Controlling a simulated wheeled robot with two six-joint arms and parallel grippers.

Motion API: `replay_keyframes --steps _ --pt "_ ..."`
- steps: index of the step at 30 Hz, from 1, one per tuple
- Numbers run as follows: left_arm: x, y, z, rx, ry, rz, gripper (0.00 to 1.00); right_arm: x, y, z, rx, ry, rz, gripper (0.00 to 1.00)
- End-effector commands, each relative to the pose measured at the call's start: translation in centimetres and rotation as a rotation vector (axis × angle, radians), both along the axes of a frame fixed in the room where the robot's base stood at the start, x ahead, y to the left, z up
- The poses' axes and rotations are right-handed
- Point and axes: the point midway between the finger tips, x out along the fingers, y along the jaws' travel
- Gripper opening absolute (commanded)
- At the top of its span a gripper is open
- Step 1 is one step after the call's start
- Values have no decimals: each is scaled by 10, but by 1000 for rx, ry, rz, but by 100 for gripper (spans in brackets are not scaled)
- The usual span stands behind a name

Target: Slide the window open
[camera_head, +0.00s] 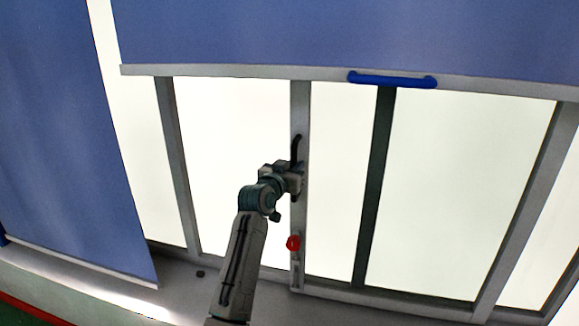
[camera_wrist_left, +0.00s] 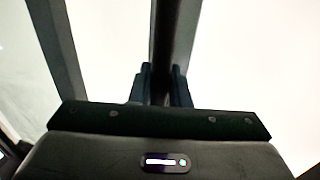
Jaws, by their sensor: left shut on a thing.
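The window (camera_head: 299,110) has a grey upright frame bar with a dark curved handle (camera_head: 297,146) on it. My left gripper (camera_head: 296,172) is at this bar, over the lower part of the handle. In the left wrist view its two dark fingers (camera_wrist_left: 164,88) close on both sides of a dark upright bar, which looks like the handle (camera_wrist_left: 165,40). The gripper hides the handle's lower part. A bright pane shows on each side of the bar. My right gripper is not in view.
A red knob (camera_head: 293,243) sits low on the same bar. A blue blind (camera_head: 250,35) with a blue grip (camera_head: 392,80) hangs above, and another blue blind (camera_head: 60,140) hangs at the left. A grey sill (camera_head: 180,285) runs below, with a small dark round thing (camera_head: 200,273) on it.

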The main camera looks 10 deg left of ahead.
Motion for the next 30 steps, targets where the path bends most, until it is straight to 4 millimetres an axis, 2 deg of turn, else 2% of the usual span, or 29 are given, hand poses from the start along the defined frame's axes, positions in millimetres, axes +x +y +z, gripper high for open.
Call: replay_keyframes --steps 10,11,13,14,23,26,30 --pt "0 -2 -2 -2 4 -1 0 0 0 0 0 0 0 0" --pt "0 -2 -2 -2 4 -1 18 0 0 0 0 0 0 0" --pt "0 -1 -2 -2 3 -1 32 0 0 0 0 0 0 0" --pt "0 -1 -2 -1 2 -1 35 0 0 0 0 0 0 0" --pt "-1 -1 -1 -1 0 0 35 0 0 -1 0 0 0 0" --pt "-8 1 -2 -1 -1 0 35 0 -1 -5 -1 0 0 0" --pt "-28 6 -4 0 -2 1 35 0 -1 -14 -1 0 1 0"
